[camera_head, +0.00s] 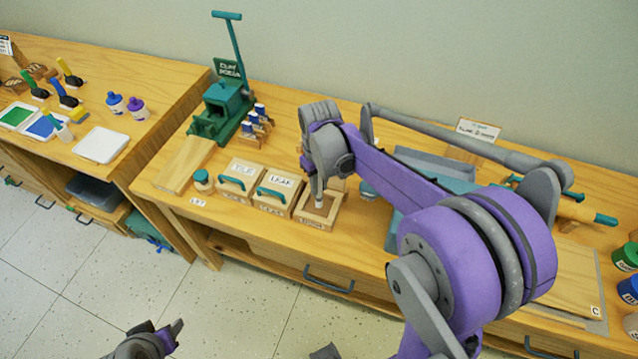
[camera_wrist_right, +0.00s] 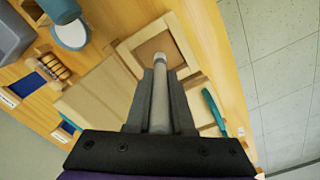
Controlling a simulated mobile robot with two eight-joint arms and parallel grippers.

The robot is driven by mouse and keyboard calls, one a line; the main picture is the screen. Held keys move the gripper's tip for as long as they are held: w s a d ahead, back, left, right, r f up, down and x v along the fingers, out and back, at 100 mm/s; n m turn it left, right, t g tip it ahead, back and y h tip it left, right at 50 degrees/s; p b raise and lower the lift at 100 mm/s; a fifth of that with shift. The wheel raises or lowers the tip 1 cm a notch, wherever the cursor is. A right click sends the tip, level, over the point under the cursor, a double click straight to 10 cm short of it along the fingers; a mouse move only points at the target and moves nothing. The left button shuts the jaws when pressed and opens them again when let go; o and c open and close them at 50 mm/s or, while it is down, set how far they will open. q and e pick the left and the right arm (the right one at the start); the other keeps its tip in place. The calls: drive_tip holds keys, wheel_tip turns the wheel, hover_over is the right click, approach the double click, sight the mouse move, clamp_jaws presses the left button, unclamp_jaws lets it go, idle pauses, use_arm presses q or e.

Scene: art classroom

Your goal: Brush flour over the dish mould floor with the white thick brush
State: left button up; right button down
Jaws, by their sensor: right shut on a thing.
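The dish mould (camera_head: 316,221) is a small open wooden frame at the right end of the row of moulds; it also shows in the right wrist view (camera_wrist_right: 192,52), with a plain brown floor. My right gripper (camera_head: 322,176) is above it, shut on the thick brush (camera_wrist_right: 160,100). The pale brush shaft points down, with its whitish end over the mould opening; I cannot tell whether it touches the floor. No flour can be made out on the floor. My left gripper (camera_head: 172,332) is low at the bottom left, away from the table; its jaw state is unclear.
Two lidded moulds with teal handles, tile (camera_head: 238,180) and another (camera_head: 281,188), stand left of the dish mould. A small jar (camera_head: 203,181) and green clay press (camera_head: 222,108) are farther left. A teal-and-white round pot (camera_wrist_right: 70,32) stands near the mould.

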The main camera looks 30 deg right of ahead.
drive_tip(key=shift+f+b, duration=0.3)
drive_tip(key=shift+f, duration=0.2)
drive_tip(key=shift+w+a+r, duration=0.1)
drive_tip(key=shift+w+a, duration=0.1)
idle(0.4)
drive_tip(key=shift+w+a, duration=0.3)
drive_tip(key=shift+a, duration=0.05)
idle(0.4)
drive_tip(key=shift+s+d, duration=0.45)
drive_tip(key=shift+s+d, duration=0.2)
drive_tip(key=shift+s, duration=0.05)
drive_tip(key=shift+s+d, duration=0.1)
drive_tip(key=shift+s+d, duration=0.2)
drive_tip(key=shift+s, duration=0.05)
drive_tip(key=shift+w+a, duration=0.1)
drive_tip(key=shift+w, duration=0.05)
idle(0.4)
